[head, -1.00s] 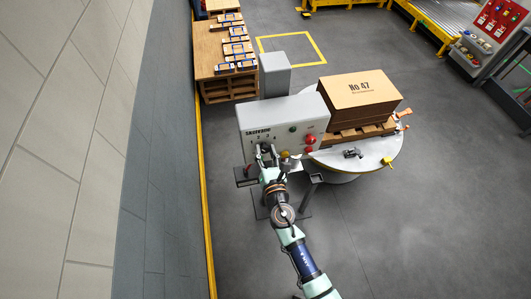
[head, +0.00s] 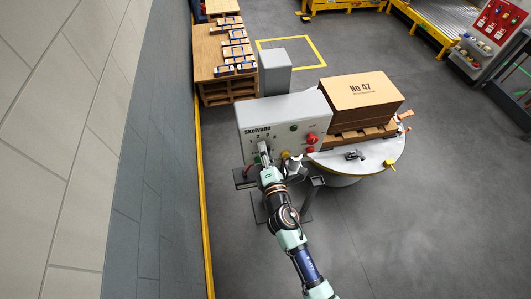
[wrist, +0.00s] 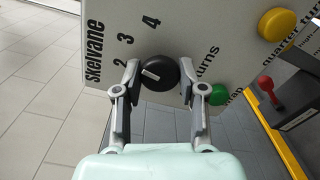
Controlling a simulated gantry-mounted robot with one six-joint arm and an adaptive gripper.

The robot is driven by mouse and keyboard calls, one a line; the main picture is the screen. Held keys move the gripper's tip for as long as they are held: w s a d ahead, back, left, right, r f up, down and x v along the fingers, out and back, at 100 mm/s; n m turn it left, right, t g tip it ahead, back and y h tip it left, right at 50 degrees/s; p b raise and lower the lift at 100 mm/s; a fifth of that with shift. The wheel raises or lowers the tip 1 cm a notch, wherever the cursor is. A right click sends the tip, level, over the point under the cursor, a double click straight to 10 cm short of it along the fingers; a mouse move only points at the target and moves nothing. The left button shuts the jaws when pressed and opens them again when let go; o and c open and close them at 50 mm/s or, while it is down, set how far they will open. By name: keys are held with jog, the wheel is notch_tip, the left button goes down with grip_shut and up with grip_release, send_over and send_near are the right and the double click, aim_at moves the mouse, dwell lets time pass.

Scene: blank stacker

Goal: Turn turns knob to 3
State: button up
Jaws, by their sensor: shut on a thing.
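The turns knob (wrist: 160,72) is a round black knob with a short white mark on its left side, on the grey control panel (wrist: 222,25). The word "turns" is printed to its right, and the numbers 2, 3 and 4 curve along its upper left. I cannot tell exactly which number the mark points at. My gripper (wrist: 159,68) has one finger on each side of the knob and is shut on it. In the head view my gripper (head: 264,153) reaches the panel's lower left front and hides the knob.
A yellow knob (wrist: 277,24) and a green knob (wrist: 218,95) sit on the panel close to the right finger. A red-topped lever (wrist: 266,84) is further right.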

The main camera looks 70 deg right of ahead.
jog(key=shift+m, duration=0.6)
jog(key=o, duration=1.1)
jog(key=shift+o, duration=0.2)
jog(key=shift+a, duration=0.1)
jog(key=v, duration=1.2)
